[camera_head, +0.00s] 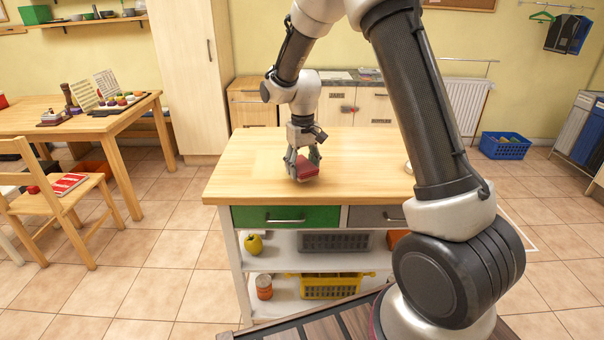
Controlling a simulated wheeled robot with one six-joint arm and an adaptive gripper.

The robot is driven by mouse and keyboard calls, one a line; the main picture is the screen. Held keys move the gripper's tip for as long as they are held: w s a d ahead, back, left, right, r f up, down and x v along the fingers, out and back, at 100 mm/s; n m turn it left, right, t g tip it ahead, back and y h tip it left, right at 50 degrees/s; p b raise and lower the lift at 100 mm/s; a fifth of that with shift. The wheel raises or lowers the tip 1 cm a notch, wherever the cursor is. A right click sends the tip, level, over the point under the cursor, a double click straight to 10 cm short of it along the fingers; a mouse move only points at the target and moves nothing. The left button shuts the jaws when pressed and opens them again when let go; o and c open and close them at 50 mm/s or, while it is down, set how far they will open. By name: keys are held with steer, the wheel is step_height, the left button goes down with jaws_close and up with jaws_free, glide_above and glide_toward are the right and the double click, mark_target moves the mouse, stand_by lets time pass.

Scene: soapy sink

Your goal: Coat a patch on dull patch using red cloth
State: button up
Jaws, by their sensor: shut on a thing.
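My gripper (303,162) points down over the wooden top of the island counter (250,165). It is shut on the red cloth (308,170), which looks like a small folded red pad with a paler underside. The cloth is at or just above the counter top, left of its middle; I cannot tell whether it touches. I cannot make out a dull patch on the wood. It may be hidden under the cloth and gripper, or too faint to see.
A small pale round thing (408,167) shows at the counter's right, partly hidden by my arm. The counter's left part is bare. Below are a green drawer (285,216) and shelves with a yellow basket (331,287). A wooden chair (62,195) and table (90,118) stand left.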

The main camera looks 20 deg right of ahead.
steer(key=shift+r, duration=2.95)
